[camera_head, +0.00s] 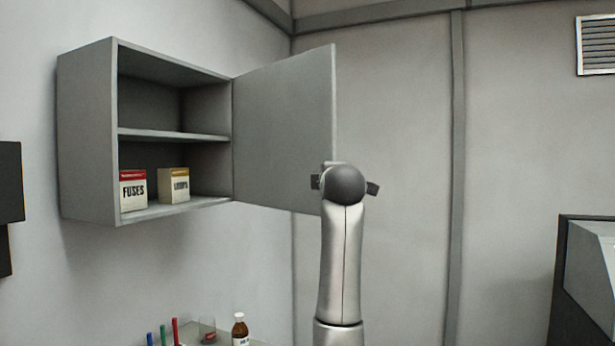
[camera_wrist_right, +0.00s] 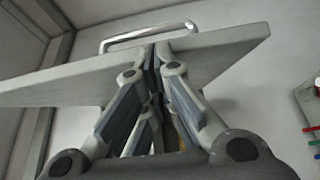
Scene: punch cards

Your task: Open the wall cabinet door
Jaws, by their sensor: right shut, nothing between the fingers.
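The grey wall cabinet (camera_head: 88,135) hangs on the left wall. Its door (camera_head: 283,130), hinged on the right side of the opening, stands wide open and leaves the interior in plain view. In the right wrist view the door (camera_wrist_right: 60,85) crosses the picture, with the silver bar handle (camera_wrist_right: 148,36) beyond its edge. My right gripper (camera_wrist_right: 155,62) is shut and empty, its fingertips close to the door panel; I cannot tell if they touch it. In the head view my wrist hides the fingers near the door's lower free corner. My left gripper is not in view.
A FUSES box (camera_head: 133,190) and a second small box (camera_head: 174,186) stand on the cabinet's bottom shelf. Below are a brown bottle (camera_head: 240,330), a glass (camera_head: 207,329) and several coloured pens (camera_head: 175,331). A dark-framed machine (camera_head: 585,280) stands at the right. The wall between is clear.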

